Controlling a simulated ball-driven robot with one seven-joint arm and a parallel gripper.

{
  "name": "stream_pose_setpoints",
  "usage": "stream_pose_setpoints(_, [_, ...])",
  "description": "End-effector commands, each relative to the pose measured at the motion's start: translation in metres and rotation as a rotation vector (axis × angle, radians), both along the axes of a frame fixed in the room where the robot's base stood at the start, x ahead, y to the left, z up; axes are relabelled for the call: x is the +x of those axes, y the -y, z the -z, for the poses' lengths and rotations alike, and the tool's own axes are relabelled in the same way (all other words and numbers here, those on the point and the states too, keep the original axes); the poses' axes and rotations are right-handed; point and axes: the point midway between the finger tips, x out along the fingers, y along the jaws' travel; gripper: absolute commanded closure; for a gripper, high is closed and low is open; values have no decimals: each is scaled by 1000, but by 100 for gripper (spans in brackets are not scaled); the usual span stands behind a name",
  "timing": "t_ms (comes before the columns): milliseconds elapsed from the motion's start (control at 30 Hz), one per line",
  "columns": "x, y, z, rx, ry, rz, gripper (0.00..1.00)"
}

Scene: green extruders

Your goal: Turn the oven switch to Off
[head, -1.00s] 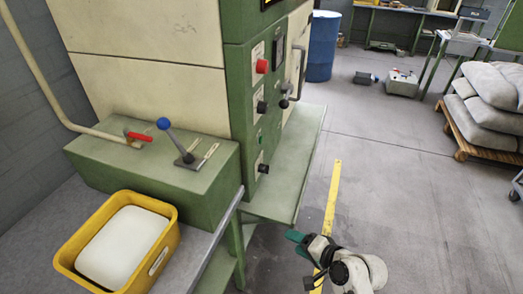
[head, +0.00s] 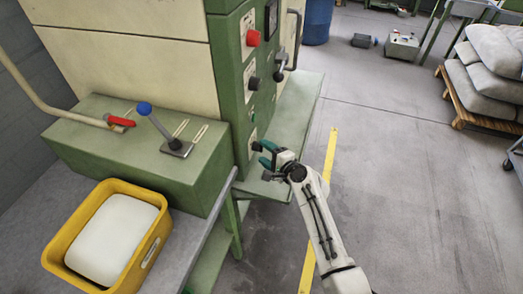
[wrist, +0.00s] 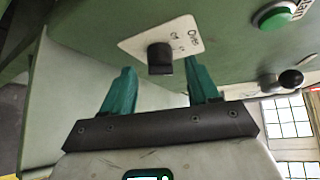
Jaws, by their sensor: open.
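The oven switch (wrist: 160,59) is a small black knob on a white plate marked "Oven" (wrist: 185,38), with small Off and On marks, on the green panel. I cannot clearly tell which mark the knob points to. My gripper (head: 262,154) is open, with two teal fingers pointing at the panel. In the wrist view the knob shows in the gap between the fingertips, nearer the right one; I see no finger closed on it. In the head view my gripper hides the knob.
A green button (wrist: 277,15) and a black ball-ended lever (wrist: 290,79) are near the switch. Higher on the panel are a red button (head: 253,38) and another black knob (head: 254,83). A green ledge (head: 300,115) runs beside the panel.

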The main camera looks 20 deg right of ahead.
Motion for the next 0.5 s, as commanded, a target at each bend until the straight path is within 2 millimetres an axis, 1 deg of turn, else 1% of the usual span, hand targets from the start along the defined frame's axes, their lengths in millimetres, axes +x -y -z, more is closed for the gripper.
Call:
stream_pose_setpoints(33, [7, -2, 3, 1, 0, -1, 40])
stream_pose_setpoints(100, [13, -5, 4, 1, 1, 0, 40])
stream_pose_setpoints(200, [20, -7, 5, 0, 1, 0, 40])
stream_pose_setpoints(500, [24, -8, 6, 0, 0, 0, 40])
